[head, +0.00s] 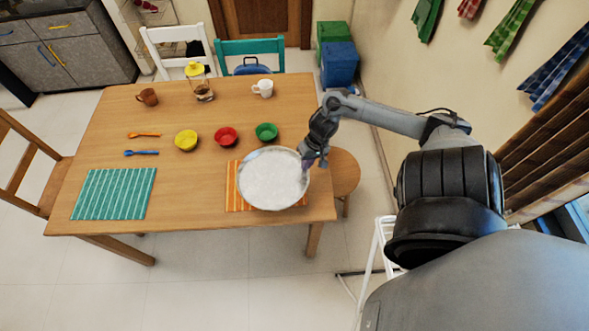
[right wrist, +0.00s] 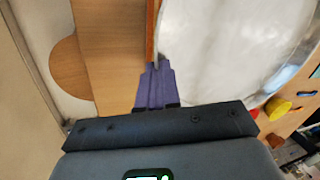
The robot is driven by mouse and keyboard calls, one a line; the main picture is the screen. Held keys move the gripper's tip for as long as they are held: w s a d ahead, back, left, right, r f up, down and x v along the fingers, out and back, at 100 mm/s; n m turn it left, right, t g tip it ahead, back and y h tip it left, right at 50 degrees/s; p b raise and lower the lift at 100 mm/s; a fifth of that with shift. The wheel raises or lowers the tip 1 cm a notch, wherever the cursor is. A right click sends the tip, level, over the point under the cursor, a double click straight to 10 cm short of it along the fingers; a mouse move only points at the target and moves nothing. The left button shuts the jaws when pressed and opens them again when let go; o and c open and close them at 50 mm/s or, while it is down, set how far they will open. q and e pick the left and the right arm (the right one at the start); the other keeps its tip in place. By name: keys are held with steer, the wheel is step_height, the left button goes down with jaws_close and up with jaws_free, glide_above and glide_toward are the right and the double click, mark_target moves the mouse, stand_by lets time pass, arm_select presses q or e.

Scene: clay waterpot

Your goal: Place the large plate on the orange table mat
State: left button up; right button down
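The large white round plate (head: 273,180) is over the orange striped table mat (head: 232,190) in the head view. It covers most of the mat, leaving strips at the left and bottom. I cannot tell whether the plate rests on the mat or is held just above it. My right gripper (head: 308,163) is at the plate's right edge. In the right wrist view its purple fingers (right wrist: 156,72) are close together at the rim of the plate (right wrist: 225,45) and look shut on it. My left gripper is not in view.
A teal striped mat (head: 115,194) lies at the table's left. Yellow (head: 186,140), red (head: 226,136) and green (head: 266,132) bowls stand behind the plate. Mugs and a glass jar stand farther back. A round stool (head: 343,172) is right of the table. The table's front middle is clear.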

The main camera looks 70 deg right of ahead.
mark_target(296, 161)
steer(key=w, duration=0.1)
steer(key=w+d+f+b, duration=0.1)
steer(key=w+f, duration=0.1)
steer(key=shift+w+d+f, duration=0.2)
steer(key=shift+w+f, duration=0.05)
steer(key=shift+w, duration=0.15)
steer(key=shift+w+d+f+b, duration=0.2)
steer(key=shift+w+f+b, duration=0.05)
steer(key=shift+w+b, duration=0.1)
steer(key=shift+f+b, duration=0.75)
steer(key=shift+f, duration=1.25)
steer(key=c, duration=1.8)
jaws_free()
steer(key=shift+f, duration=0.1)
steer(key=o, duration=0.4)
steer(key=shift+o, duration=0.2)
